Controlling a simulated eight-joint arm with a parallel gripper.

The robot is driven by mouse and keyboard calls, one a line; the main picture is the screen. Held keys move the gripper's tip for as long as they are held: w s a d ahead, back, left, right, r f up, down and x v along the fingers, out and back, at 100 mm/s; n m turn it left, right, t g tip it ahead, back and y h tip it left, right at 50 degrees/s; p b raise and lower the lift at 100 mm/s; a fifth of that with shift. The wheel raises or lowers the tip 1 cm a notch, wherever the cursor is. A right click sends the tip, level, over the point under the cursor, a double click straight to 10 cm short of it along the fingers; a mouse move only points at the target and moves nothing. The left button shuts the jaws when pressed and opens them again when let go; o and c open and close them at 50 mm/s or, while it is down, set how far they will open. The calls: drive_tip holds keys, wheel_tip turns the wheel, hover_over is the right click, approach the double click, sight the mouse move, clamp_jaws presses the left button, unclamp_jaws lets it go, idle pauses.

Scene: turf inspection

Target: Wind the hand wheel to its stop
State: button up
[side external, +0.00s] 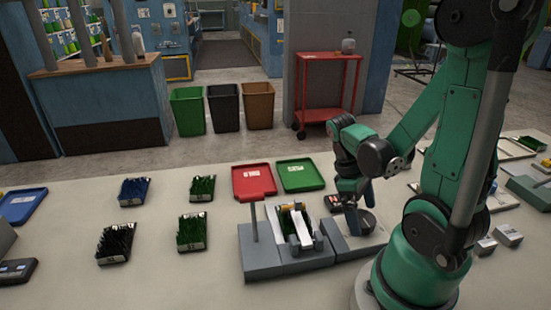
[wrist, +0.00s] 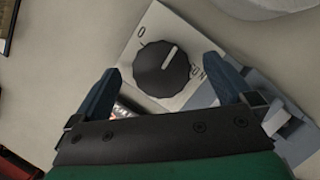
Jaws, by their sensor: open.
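The hand wheel is a dark, ridged round knob (wrist: 161,72) with a white pointer line, on a pale plate (wrist: 145,38) marked "0" and what looks like "ON". In the wrist view the pointer slants up and right, between the marks. My gripper (wrist: 164,67) is open, with one blue finger on each side of the knob; I cannot tell whether either touches it. In the side view my gripper (side external: 358,208) reaches down over the grey unit, and the dark round knob (side external: 367,222) shows partly behind a finger.
A grey fixture (side external: 275,262) with a post and a turf sample stands left of the knob's unit. A red tray (side external: 254,195) and a green tray (side external: 300,176) lie behind it. Several turf samples (side external: 192,232) sit further left, with bare tabletop between them.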

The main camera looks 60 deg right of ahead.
drive_tip(key=shift+s+f, duration=0.2)
drive_tip(key=shift+f, duration=0.25)
drive_tip(key=c, duration=1.3)
